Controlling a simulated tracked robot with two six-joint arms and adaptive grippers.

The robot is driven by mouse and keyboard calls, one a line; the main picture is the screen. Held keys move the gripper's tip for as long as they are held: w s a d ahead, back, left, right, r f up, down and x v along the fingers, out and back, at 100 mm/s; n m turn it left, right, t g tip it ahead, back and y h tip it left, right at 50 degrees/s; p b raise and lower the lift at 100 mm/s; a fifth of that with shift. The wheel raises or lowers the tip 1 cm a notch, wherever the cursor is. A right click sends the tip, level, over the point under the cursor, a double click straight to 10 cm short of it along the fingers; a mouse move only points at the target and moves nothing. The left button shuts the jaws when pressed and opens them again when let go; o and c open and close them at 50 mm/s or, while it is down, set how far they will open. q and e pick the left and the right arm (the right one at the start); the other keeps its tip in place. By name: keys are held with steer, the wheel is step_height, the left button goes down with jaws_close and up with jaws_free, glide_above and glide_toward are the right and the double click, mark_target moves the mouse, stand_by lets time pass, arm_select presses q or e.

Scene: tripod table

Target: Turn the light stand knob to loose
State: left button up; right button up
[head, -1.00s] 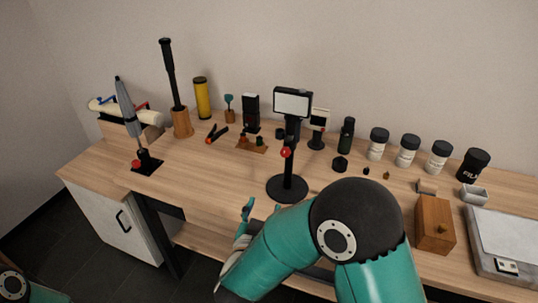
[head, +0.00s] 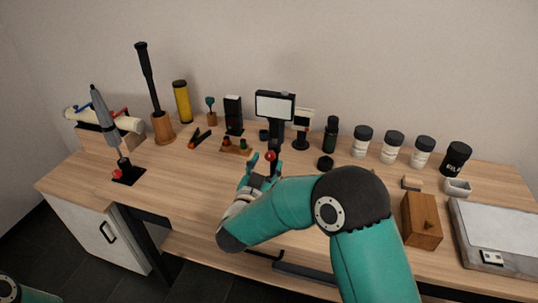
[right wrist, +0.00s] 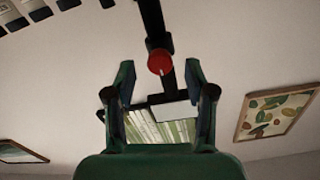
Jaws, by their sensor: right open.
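The black light stand has a white lamp panel (head: 275,105) on top and stands in the middle of the wooden table. Its red knob (head: 270,156) is on the post below the panel. My right gripper (head: 263,168) is open and close in front of the knob. In the right wrist view the red knob (right wrist: 160,62) lies between the two open fingers (right wrist: 160,72), with gaps on both sides. I cannot tell how deep it sits between them. My right arm hides the stand's base in the head view. My left gripper is out of view.
A small device (head: 303,128) and a dark bottle (head: 331,134) stand right of the light stand. Several lidded jars (head: 392,145), a wooden box (head: 421,220) and a grey case (head: 495,235) are further right. Bare tabletop (head: 185,180) lies to the left.

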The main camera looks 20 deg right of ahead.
mark_target(269, 158)
steer(key=shift+x, duration=1.6)
steer(key=shift+s, duration=0.1)
jaws_close()
